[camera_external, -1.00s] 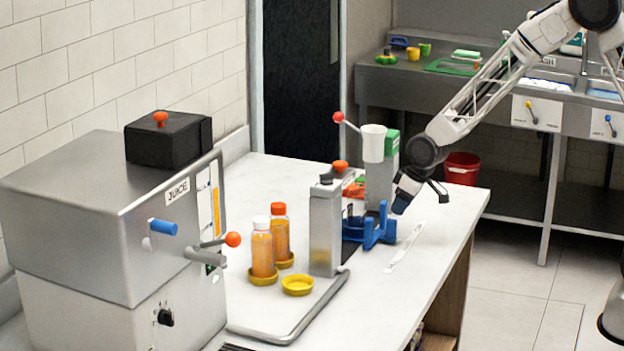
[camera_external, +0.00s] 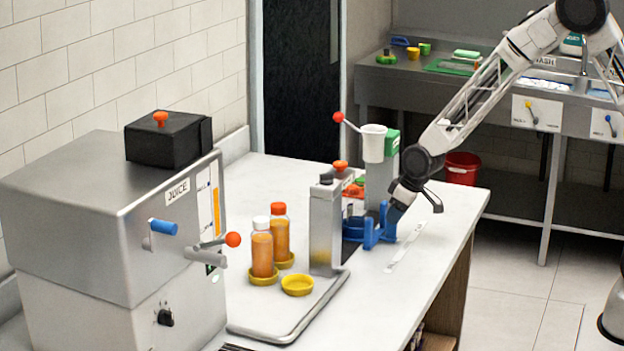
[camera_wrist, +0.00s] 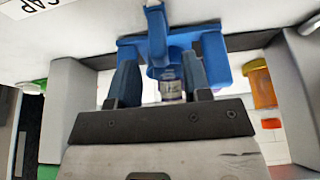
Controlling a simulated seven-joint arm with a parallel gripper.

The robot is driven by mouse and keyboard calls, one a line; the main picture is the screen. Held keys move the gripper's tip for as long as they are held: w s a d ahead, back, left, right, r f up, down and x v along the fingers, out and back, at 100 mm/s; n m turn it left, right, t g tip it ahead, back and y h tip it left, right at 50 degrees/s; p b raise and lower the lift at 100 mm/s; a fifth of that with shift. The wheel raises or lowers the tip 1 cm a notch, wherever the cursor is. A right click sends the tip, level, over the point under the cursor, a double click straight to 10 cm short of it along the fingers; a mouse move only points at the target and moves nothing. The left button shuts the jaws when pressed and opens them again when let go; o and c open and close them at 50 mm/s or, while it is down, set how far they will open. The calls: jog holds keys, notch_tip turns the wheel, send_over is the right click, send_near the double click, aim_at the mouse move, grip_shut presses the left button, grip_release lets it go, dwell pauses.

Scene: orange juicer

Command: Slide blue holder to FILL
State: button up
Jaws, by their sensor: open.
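The blue holder (camera_external: 370,233) sits on the white counter, in front of the upright grey dispenser units. It also shows at the top middle of the wrist view (camera_wrist: 205,36), where part of it lies between and beyond my fingers. My gripper (camera_external: 393,212) is at the holder's right side in the external view. In the wrist view my gripper (camera_wrist: 162,80) is open, its two dark blue fingers apart on either side of the holder's middle part. I cannot tell whether the fingers touch it. A small labelled container (camera_wrist: 171,88) shows between the fingers. The CAP label (camera_wrist: 28,6) is at the upper left; no FILL label is readable.
Two orange juice bottles (camera_external: 262,252) stand on yellow bases left of the grey unit (camera_external: 325,235). An empty yellow dish (camera_external: 297,285) is in front of them. A grey tower with a white cup (camera_external: 373,142) stands behind the holder. The counter's right front is clear.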

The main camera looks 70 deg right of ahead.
aim_at(389, 238)
jog(key=shift+x, duration=2.55)
jog(key=shift+c, duration=0.2)
grip_shut()
